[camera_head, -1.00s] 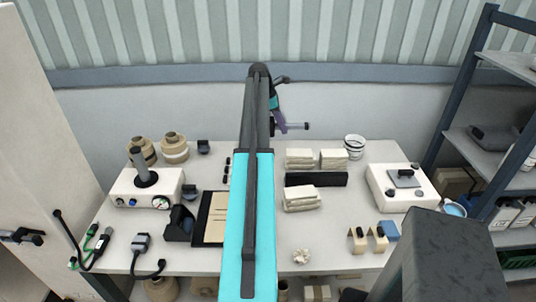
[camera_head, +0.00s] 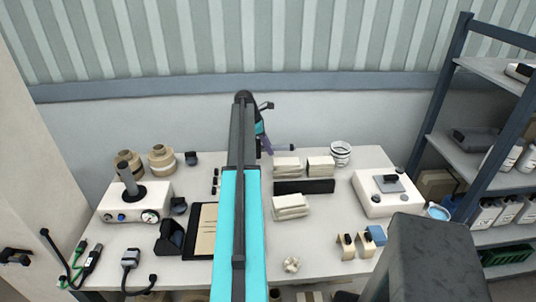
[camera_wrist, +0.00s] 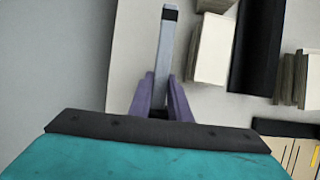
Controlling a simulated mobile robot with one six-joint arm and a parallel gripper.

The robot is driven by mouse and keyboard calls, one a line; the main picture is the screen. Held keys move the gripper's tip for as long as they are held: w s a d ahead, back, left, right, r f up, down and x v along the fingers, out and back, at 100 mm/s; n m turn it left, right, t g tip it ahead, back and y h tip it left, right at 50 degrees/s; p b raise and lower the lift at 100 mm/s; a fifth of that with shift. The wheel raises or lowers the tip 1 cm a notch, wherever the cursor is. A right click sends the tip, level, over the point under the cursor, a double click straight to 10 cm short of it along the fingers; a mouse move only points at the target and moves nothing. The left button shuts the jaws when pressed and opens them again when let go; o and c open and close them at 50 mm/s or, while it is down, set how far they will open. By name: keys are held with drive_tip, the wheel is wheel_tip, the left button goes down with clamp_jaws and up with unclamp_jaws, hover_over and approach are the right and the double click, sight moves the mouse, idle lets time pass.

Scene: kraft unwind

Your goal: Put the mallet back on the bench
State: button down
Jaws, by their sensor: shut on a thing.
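My gripper (camera_head: 267,147) is at the back edge of the bench, near the wall. In the wrist view its purple fingers (camera_wrist: 163,92) are shut on a slim grey bar with a black end, which I take to be the mallet (camera_wrist: 164,50). In the head view the mallet (camera_head: 284,148) points to the right from the fingers, roughly level. The rest of the mallet is hidden by the gripper. The bench (camera_head: 325,215) is a pale top with many items on it. I cannot tell how high the mallet is above it.
Cream stacked blocks (camera_head: 287,167) and a long black block (camera_head: 304,187) lie right of the gripper. A white cup (camera_head: 340,153) stands behind them. Two tan rolls (camera_head: 161,158) and a white device (camera_head: 135,200) are at left. A scale-like box (camera_head: 388,192) is at right.

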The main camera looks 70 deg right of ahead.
sight(258, 141)
drive_tip(key=shift+f+p, duration=0.7)
drive_tip(key=shift+f, duration=1.1)
drive_tip(key=shift+f, duration=0.1)
drive_tip(key=c, duration=1.6)
unclamp_jaws()
drive_tip(key=shift+c, duration=0.2)
drive_tip(key=shift+b+v, duration=2.15)
drive_tip(key=shift+v, duration=3.95)
